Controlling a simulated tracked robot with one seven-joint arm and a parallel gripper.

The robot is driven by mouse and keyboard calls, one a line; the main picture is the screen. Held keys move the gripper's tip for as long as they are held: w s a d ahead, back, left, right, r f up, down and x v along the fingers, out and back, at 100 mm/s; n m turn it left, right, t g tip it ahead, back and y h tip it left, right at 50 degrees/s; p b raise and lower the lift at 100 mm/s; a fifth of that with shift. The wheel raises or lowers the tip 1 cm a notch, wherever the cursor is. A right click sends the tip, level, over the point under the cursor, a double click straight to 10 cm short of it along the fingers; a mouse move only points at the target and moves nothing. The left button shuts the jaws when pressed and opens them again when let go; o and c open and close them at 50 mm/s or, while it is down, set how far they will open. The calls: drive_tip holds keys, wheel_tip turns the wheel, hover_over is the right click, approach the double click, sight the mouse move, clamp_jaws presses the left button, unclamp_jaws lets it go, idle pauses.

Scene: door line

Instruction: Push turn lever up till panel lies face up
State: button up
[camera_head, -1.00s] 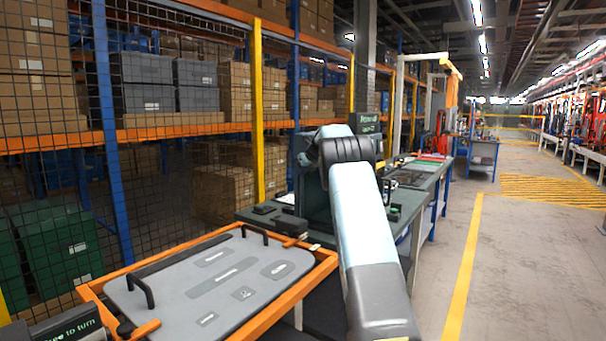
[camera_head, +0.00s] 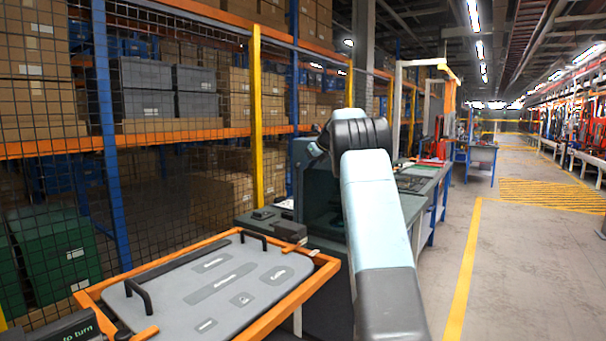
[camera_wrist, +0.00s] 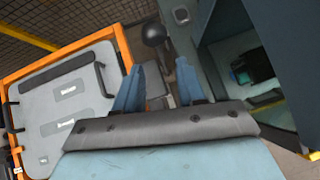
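The grey panel (camera_head: 215,285) lies flat in its orange frame (camera_head: 323,275), with its labels and two black handles on the upper side. The panel also shows at the left of the wrist view (camera_wrist: 75,88). A lever with a black ball knob (camera_wrist: 153,35) stands just beyond my fingertips in the wrist view. My gripper (camera_wrist: 159,70) is open, with its two blue fingers apart and nothing seen clamped between them. I cannot tell whether a finger touches the lever. In the head view my arm hides the gripper, and the lever cannot be made out.
A dark block (camera_head: 289,231) sits at the frame's far right corner. A dark green cabinet (camera_wrist: 240,60) stands close on the right of my gripper. A mesh fence (camera_head: 150,200) runs behind the panel. The aisle (camera_head: 520,270) at right is clear.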

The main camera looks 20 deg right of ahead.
drive_tip(key=shift+v, duration=2)
drive_tip(key=s+a+r+n+g, duration=0.1)
drive_tip(key=s+a+r+n, duration=0.1)
drive_tip(key=s+a+n, duration=0.6)
drive_tip(key=s+a+r+n+h, duration=0.1)
drive_tip(key=s+a+r+n, duration=0.3)
drive_tip(key=s, duration=0.7)
drive_tip(key=s+a+n+g, duration=0.1)
drive_tip(key=s+a+n, duration=0.3)
drive_tip(key=s+a, duration=0.5)
drive_tip(key=s+a+f+n, duration=0.2)
drive_tip(key=s+f+n, duration=0.3)
drive_tip(key=s, duration=0.5)
drive_tip(key=s+a+f+n+h, duration=0.1)
drive_tip(key=s+f+n, duration=0.4)
drive_tip(key=s, duration=0.6)
drive_tip(key=s+a+f+n+h, duration=0.1)
drive_tip(key=s+a+f+n, duration=0.2)
drive_tip(key=s, duration=0.7)
wheel_tip(320, 180, down, 3)
drive_tip(key=n, duration=0.3)
drive_tip(key=shift+s+r+g, duration=0.2)
drive_tip(key=shift+s+g, duration=0.05)
drive_tip(key=shift+g, duration=0.05)
